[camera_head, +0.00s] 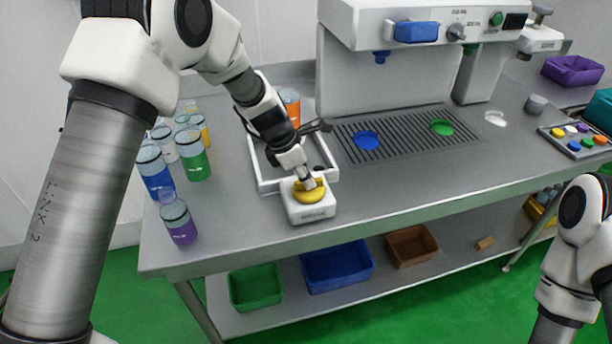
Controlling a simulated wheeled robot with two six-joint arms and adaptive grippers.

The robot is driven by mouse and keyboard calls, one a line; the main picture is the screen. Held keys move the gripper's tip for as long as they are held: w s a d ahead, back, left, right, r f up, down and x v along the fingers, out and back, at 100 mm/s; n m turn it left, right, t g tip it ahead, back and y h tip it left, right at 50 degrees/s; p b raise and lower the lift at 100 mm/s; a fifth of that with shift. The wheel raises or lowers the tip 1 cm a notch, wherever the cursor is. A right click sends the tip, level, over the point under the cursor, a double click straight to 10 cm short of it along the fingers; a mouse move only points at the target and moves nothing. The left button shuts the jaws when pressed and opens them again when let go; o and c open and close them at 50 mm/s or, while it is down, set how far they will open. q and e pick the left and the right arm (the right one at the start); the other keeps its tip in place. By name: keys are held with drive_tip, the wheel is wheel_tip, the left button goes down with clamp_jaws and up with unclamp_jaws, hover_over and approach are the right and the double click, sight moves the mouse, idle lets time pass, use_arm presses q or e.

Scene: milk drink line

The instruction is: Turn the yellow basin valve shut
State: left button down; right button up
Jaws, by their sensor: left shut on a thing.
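The yellow basin valve (312,195) is a round knob on top of a small white box (310,212) near the front edge of the steel table. A shallow white-rimmed basin (268,187) lies just behind it. My left gripper (308,182) comes down from above and is shut on the yellow valve. The gripper hides part of the knob, so its exact turn cannot be read. Part of my right arm shows at the right edge; its gripper is out of view.
Several capped bottles, including a green one (194,160) and a purple one (180,226), stand left of the basin. An orange container (291,105) stands behind it. A dispenser (395,75) with a drip grate (400,141) stands to the right. The table front right of the valve is clear.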

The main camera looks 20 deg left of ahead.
use_arm(q)
drive_tip(key=m+g+p, duration=0.1)
drive_tip(key=m+p, duration=0.2)
drive_tip(key=m, duration=0.1)
drive_tip(key=shift+g, duration=0.3)
drive_tip(key=m+g+p, duration=0.1)
drive_tip(key=m+p, duration=0.1)
drive_tip(key=m, duration=0.1)
drive_tip(key=shift+f+m+h, duration=0.15)
drive_tip(key=shift+m+h, duration=0.15)
drive_tip(key=shift+m, duration=0.1)
drive_tip(key=m+g, duration=0.2)
drive_tip(key=m, duration=0.2)
drive_tip(key=shift+w+f+m+p, duration=0.1)
drive_tip(key=shift+m+p, duration=0.2)
drive_tip(key=shift+p, duration=0.1)
drive_tip(key=m+y, duration=0.1)
drive_tip(key=m, duration=0.1)
drive_tip(key=m+g+y, duration=0.1)
drive_tip(key=m, duration=0.2)
drive_tip(key=shift+w+d+g, duration=0.1)
drive_tip(key=shift+g, duration=0.2)
drive_tip(key=c, duration=1.2)
unclamp_jaws()
drive_tip(key=shift+w, duration=0.1)
